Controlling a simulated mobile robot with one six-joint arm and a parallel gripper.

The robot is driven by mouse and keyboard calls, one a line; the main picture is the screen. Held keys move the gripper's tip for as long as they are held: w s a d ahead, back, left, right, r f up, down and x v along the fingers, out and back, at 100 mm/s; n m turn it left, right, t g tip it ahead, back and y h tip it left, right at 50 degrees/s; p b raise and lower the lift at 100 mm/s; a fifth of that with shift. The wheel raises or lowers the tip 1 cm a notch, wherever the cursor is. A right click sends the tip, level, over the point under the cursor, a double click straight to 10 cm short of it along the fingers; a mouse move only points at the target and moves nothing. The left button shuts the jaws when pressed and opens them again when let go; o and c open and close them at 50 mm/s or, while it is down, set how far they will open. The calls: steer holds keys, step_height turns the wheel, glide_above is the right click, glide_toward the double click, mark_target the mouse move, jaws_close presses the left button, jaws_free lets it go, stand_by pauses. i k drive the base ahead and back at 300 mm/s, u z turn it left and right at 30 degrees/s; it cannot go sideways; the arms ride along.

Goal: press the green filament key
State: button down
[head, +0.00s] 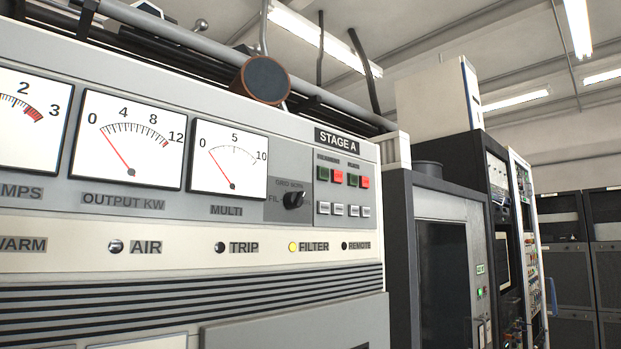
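The green filament key (323,173) is the leftmost of a short row of keys on the grey panel below the "STAGE A" plate (338,140). A small label above it appears to read "FILAMENT". A red key (338,176) sits directly to its right. Further right are a second green key (352,179) and a second red key (365,182), under another label too small to read surely. The green keys look dark and the red ones brighter. Nothing covers the keys. My gripper is not in view.
A black selector knob (294,200) protrudes left of the keys, and small pale switches (339,210) sit below them. The FILTER lamp (292,246) glows yellow. The MULTI meter (228,160) is further left. A grey cabinet (440,260) stands to the right.

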mark_target(323, 172)
steer(key=u, duration=0.05)
steer(key=k, duration=1)
steer(key=z, duration=1)
steer(key=i, duration=1.15)
steer(key=u, duration=1.1)
